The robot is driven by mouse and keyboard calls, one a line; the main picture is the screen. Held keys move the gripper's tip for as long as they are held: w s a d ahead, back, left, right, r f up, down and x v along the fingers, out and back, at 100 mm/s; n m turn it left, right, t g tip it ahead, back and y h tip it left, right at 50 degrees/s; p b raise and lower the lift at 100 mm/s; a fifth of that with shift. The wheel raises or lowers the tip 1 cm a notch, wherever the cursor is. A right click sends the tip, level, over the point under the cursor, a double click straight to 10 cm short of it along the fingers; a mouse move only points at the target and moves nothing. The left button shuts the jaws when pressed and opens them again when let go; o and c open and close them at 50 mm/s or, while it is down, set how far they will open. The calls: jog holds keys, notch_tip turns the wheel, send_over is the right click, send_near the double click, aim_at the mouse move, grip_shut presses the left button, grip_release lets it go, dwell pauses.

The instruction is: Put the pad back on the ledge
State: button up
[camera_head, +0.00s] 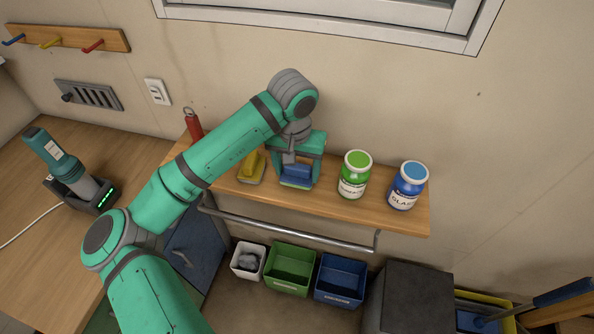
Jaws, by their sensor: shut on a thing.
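My gripper (297,172) is shut on a blue pad (297,176) with a paler underside. The pad is at the wooden ledge (330,206), between a yellow pad (251,168) on the left and a green-lidded jar (354,174) on the right. I cannot tell whether the blue pad touches the ledge or is just above it. The gripper's body and fingers hide part of the pad. The yellow pad lies on the ledge, partly behind my arm.
A metal rail (290,236) runs along the front. Below are white (247,261), green (290,268) and blue (340,279) bins.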

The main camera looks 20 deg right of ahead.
aim_at(296, 180)
jog(key=shift+f, duration=0.45)
jog(key=o, duration=1)
jog(key=shift+f, duration=0.1)
notch_tip(296, 180, up, 12)
jog(key=s, duration=0.1)
jog(key=shift+a, duration=0.35)
